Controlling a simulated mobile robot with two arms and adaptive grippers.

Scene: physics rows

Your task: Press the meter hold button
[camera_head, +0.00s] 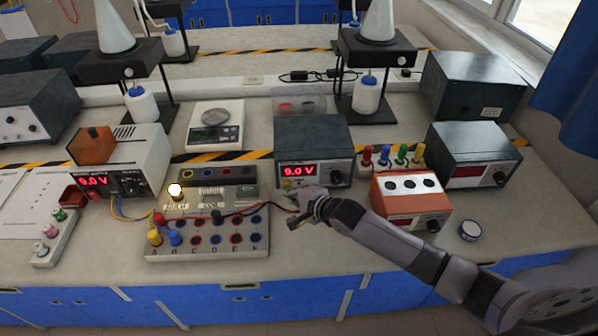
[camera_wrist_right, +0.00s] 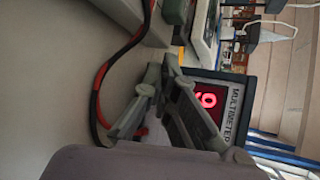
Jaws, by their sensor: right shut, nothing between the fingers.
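The meter (camera_head: 315,140) is a dark box with a red display reading 9.0 V, standing at the middle of the bench. In the right wrist view its front (camera_wrist_right: 232,110) is labelled MULTIMETER, partly behind my fingers. A small yellowish spot (camera_head: 287,184) shows low on its front left; I cannot tell whether it is the hold button. My right gripper (camera_head: 292,208) is shut and empty, low in front of the meter's lower left front. It also shows in the right wrist view (camera_wrist_right: 162,68). Contact with the meter cannot be made out. My left gripper is not in view.
A circuit board (camera_head: 208,252) with coloured jacks and red and black leads lies just left of my right gripper. An orange-fronted box (camera_head: 411,203) stands close to my right forearm. A power supply (camera_head: 140,155) is at left, a scale (camera_head: 215,125) behind.

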